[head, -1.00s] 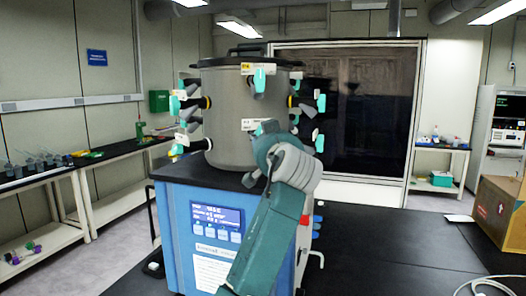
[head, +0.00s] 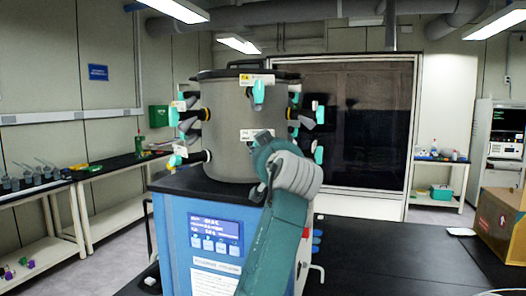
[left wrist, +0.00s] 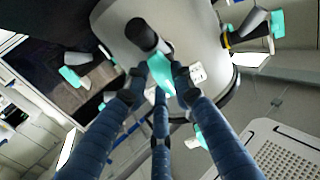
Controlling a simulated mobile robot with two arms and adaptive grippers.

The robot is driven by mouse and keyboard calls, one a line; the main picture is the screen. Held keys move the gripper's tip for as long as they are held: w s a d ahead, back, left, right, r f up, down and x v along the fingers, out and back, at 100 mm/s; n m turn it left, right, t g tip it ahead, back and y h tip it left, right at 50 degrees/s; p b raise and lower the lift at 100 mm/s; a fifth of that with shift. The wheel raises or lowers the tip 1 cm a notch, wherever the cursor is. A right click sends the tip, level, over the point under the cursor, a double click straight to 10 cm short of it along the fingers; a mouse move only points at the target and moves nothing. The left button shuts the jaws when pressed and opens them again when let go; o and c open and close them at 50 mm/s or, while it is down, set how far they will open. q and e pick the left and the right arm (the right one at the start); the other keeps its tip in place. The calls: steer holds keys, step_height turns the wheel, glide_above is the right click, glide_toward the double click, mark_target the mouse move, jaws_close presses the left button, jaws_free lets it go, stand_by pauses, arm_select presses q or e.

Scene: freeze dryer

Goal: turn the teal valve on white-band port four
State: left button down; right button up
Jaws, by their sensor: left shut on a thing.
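A grey metal drum (head: 228,130) with a black lid carries black ports with teal valves. In the left wrist view, a teal valve (left wrist: 161,72) on a black port (left wrist: 143,35) sits between the fingers of my left gripper (left wrist: 160,85), which is shut on it. A white label (left wrist: 198,72) is beside it on the drum. In the head view, my left arm covers this port and the gripper's fingers; a white label (head: 256,135) shows just above the arm. The band on the held port cannot be made out. My right gripper is not in view.
Another teal valve (head: 258,92) is high on the drum's front. The drum stands on a blue cabinet (head: 180,240). A cardboard box (head: 502,226) is at right.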

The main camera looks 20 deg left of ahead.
arm_select(q)
steer(key=c, duration=1.4)
jaws_free()
steer(key=shift+c, duration=0.2)
steer(key=v, duration=0.7)
steer(key=shift+s+d, duration=0.2)
steer(key=shift+s, duration=0.05)
steer(key=shift+f, duration=0.15)
